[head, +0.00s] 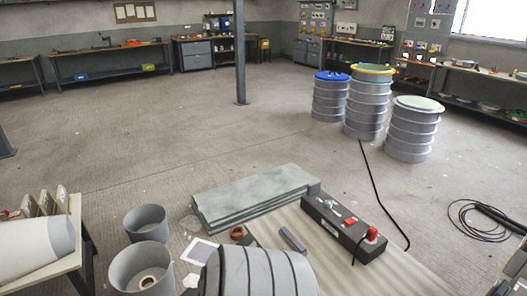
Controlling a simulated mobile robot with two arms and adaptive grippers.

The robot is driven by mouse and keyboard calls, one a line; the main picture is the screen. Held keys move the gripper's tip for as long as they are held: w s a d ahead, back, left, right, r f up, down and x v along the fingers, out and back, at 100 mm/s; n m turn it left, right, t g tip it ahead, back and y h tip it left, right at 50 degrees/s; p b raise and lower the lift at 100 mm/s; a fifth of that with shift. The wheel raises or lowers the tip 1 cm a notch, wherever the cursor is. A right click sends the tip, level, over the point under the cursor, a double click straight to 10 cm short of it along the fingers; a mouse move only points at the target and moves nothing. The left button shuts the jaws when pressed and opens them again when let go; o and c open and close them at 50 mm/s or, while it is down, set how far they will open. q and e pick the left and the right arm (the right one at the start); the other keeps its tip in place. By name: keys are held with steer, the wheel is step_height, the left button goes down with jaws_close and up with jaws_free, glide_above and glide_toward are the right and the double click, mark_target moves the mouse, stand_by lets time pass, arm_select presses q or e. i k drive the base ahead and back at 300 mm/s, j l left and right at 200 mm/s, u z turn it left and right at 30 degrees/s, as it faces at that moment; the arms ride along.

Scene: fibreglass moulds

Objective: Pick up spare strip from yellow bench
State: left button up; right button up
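I cannot make out a yellow bench in the head view. A short grey bar (293,240) lies on a pale striped sheet (410,268) on the floor, in front of a dark box; I cannot tell if it is the spare strip.
A stack of grey-green slabs (255,194) and the dark box with red parts (343,228) lie ahead. Grey buckets (146,222), a ribbed drum (262,272) and a table (84,240) are close. Three drums (367,105), a post (240,60) and black cable (470,222) stand or lie beyond. Mid-floor is clear.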

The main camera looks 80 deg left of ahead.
mark_target(288, 236)
steer(key=j+u, duration=0.15)
steer(key=u, duration=2.15)
steer(key=i+j, duration=0.45)
steer(key=j, duration=0.15)
steer(key=i+j, duration=0.45)
steer(key=j, duration=0.15)
steer(key=i+j+z, duration=0.1)
steer(key=z, duration=1.3)
